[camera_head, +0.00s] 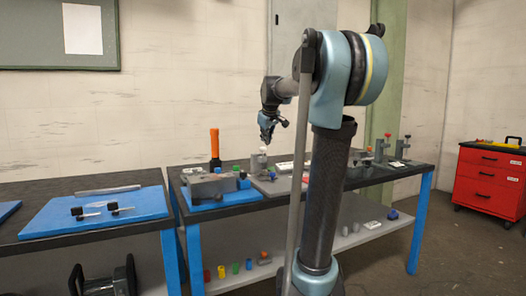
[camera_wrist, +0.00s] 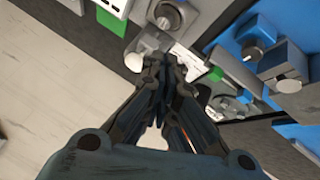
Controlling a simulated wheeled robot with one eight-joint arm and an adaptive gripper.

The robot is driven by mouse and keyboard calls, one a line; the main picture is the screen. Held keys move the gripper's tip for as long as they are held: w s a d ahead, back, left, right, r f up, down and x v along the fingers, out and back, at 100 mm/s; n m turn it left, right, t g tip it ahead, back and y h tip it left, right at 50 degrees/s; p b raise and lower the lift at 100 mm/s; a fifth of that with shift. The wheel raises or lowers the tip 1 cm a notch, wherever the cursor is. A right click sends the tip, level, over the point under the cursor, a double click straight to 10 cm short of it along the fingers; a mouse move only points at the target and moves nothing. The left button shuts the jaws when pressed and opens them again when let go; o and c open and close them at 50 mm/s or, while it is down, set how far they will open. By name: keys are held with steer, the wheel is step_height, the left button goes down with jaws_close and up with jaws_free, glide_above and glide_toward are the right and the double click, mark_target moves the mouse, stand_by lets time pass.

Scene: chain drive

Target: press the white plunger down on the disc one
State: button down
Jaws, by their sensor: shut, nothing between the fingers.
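The white plunger (camera_head: 263,149) shows in the head view as a small pale cap on top of a grey cylindrical body (camera_head: 258,163) on the dark workbench. My gripper (camera_head: 267,138) is just above it, pointing down, with a small gap seeming to remain. In the wrist view my gripper (camera_wrist: 163,62) has its fingers together with nothing between them. A pale round knob (camera_wrist: 134,62), probably the plunger's top, lies just left of the fingertips and is partly hidden by them. I cannot make out the disc.
An orange-handled tool (camera_head: 214,143) stands upright by a grey fixture (camera_head: 208,186) to the left. Two clamp-like stands (camera_head: 402,148) are at the bench's right. A blue mat (camera_head: 100,214) lies on the left table. A red drawer cabinet (camera_head: 490,182) stands far right.

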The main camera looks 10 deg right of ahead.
steer(key=w+r+n+t, duration=0.1)
steer(key=w+r, duration=0.2)
steer(key=w, duration=0.4)
steer(key=w+r+n, duration=0.1)
steer(key=w+r, duration=0.2)
steer(key=w, duration=0.4)
steer(key=shift+a+r+t, duration=0.25)
steer(key=shift+r+t, duration=0.1)
steer(key=shift+t, duration=0.05)
steer(key=shift+f, duration=4.4)
steer(key=shift+s+f, duration=0.1)
steer(key=shift+f, duration=0.25)
steer(key=shift+s+f, duration=0.1)
steer(key=shift+f, duration=1.85)
